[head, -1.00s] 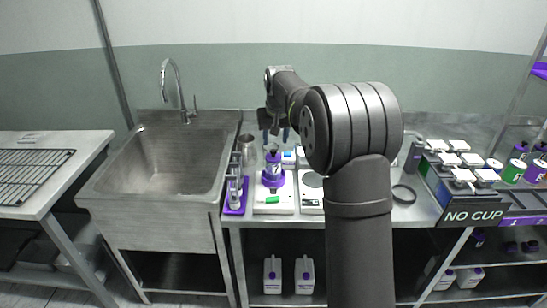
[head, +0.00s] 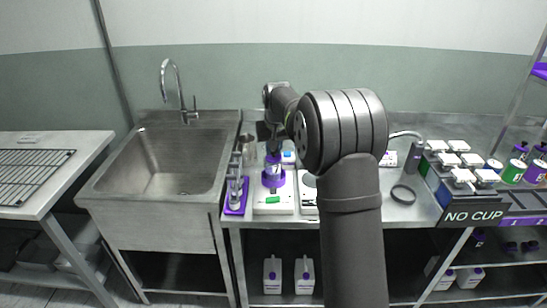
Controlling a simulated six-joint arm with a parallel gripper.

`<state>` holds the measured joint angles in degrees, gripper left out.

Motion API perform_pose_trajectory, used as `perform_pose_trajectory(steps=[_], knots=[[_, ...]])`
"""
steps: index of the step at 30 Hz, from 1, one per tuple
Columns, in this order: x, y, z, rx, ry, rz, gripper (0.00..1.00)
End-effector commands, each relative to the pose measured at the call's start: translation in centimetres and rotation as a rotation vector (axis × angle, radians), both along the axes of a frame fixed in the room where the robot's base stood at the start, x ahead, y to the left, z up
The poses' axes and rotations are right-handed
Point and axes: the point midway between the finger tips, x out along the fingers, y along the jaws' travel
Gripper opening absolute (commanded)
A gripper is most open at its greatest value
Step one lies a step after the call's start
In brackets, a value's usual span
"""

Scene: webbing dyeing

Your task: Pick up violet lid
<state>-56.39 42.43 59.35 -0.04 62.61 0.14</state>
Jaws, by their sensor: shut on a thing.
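The violet lid (head: 273,159) is on top of the small container that stands in a violet ring holder (head: 273,180) on a white device with a green display. My gripper (head: 272,148) is above the device, with its fingers down at the lid and shut on it. The lid is small in the picture and partly covered by the fingers. I cannot tell whether it is still seated on the container.
A violet rack (head: 235,205) with a bottle and a metal cup (head: 247,146) stand left of the device. A steel sink (head: 165,165) is further left. A black ring (head: 403,194) lies right of my arm. The "NO CUP" station (head: 473,215) is at the right.

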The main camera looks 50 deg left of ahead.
Motion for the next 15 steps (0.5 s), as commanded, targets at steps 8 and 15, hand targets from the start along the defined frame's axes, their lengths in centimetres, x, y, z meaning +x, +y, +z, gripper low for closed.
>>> perform_pose_trajectory(steps=[8, 15], knots=[[0.0, 0.0, 0.4, 0.001, -0.001, 0.000, 0.00], [0.0, 0.1, 3.0, 0.001, -0.001, 0.000, 0.00]])
